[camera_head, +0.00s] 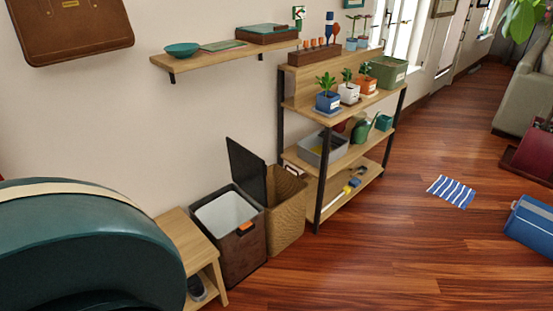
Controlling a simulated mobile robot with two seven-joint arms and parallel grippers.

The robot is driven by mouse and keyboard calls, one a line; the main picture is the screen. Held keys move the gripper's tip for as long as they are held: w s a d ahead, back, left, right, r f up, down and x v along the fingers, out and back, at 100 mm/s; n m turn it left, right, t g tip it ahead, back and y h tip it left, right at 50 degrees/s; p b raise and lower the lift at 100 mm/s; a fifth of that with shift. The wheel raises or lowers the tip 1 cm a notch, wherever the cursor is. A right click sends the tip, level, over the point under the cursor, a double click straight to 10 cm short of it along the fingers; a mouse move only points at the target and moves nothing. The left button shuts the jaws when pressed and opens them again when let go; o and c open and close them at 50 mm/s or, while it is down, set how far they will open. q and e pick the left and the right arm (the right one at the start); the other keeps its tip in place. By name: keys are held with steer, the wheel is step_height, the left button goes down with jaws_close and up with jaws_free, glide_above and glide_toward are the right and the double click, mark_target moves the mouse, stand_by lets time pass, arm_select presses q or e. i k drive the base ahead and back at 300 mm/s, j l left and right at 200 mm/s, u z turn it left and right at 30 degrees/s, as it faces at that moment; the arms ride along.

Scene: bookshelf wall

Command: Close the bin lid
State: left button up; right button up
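A brown bin (240,246) with a white liner stands on the floor near the wall, between a small wooden table and a shelf. Its dark lid (246,172) is raised, standing nearly upright and leaning a little to the left. An orange tab (245,227) shows at the bin's front rim. Neither of my grippers is in this view.
A wicker basket (287,215) stands right beside the bin. The plant shelf (315,160) is to its right, and the small wooden table (186,240) to its left. A large dark green rounded object (80,245) fills the lower left. The wooden floor (370,255) in front is clear.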

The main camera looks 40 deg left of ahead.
mark_target(249, 171)
steer(key=i+u, duration=0.1)
steer(key=u, duration=0.25)
steer(key=i+l+u, duration=0.1)
steer(key=u, duration=0.3)
steer(key=i+l+u, duration=0.1)
steer(key=u, duration=0.25)
steer(key=i+l+u, duration=0.35)
steer(key=l, duration=0.25)
steer(key=i+l+u, duration=0.2)
steer(key=l, duration=0.15)
steer(key=i+l, duration=0.1)
steer(key=l, duration=0.25)
steer(key=i+l, duration=0.1)
steer(key=l, duration=0.25)
steer(key=i+l+u, duration=0.1)
steer(key=l, duration=0.25)
steer(key=i, duration=0.65)
steer(key=l, duration=0.05)
